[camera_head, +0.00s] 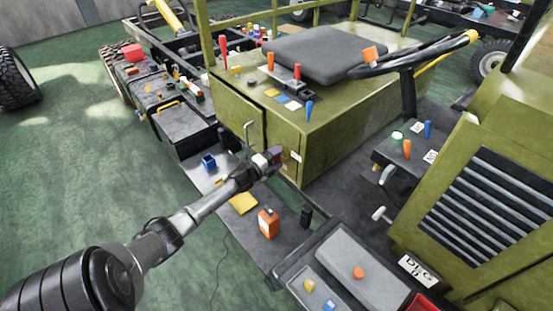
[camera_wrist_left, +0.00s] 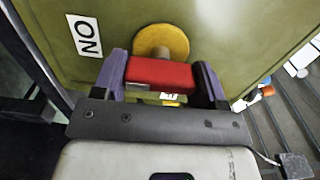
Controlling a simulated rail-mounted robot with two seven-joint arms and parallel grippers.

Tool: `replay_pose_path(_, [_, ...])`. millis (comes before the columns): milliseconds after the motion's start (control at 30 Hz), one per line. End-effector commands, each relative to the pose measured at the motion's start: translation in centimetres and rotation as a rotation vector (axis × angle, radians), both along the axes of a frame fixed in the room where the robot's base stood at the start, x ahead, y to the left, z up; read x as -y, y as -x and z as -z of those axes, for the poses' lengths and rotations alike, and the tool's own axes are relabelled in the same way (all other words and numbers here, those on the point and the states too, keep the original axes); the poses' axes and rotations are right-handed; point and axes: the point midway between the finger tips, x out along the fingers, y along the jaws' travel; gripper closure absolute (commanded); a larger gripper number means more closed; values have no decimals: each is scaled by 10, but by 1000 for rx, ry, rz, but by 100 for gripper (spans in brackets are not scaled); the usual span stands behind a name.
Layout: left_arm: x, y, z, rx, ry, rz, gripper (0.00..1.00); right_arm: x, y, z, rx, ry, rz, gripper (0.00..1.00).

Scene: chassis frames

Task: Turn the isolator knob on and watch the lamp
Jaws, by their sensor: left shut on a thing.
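The isolator knob is a red bar handle (camera_wrist_left: 160,73) in front of a round yellow disc (camera_wrist_left: 162,42) on the olive panel of the seat box (camera_head: 300,170). My left gripper (camera_head: 274,157) is at the panel's side face. In the wrist view its purple fingers (camera_wrist_left: 160,76) stand on either side of the red handle and are shut on it. The handle lies nearly level across that view. In the head view the gripper mostly hides the knob. A pale green dome (camera_head: 397,136) on the right console may be the lamp; I cannot tell if it is lit.
A white label (camera_wrist_left: 85,35) with black letters is left of the disc. A steering wheel (camera_head: 415,55) rises to the right. Green floor is free at left.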

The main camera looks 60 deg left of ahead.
Motion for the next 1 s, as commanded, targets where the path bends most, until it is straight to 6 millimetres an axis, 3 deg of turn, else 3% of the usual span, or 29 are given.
replay_pose_path(567, [0, 0, 0, -5, -31, 0, 58, 1, 0, 1, 0, 4, -3, 57])
replay_pose_path(600, [0, 0, 0, -5, -31, 0, 32, 1, 0, 1, -1, 3, -2, 57])
replay_pose_path(833, [0, 0, 0, -4, -29, 0, 10, -1, 0, 1, 0, -2, 1, 57])
replay_pose_path(1000, [0, 0, 0, -4, -27, 0, 8, -1, 0, 1, -1, -4, 3, 57])
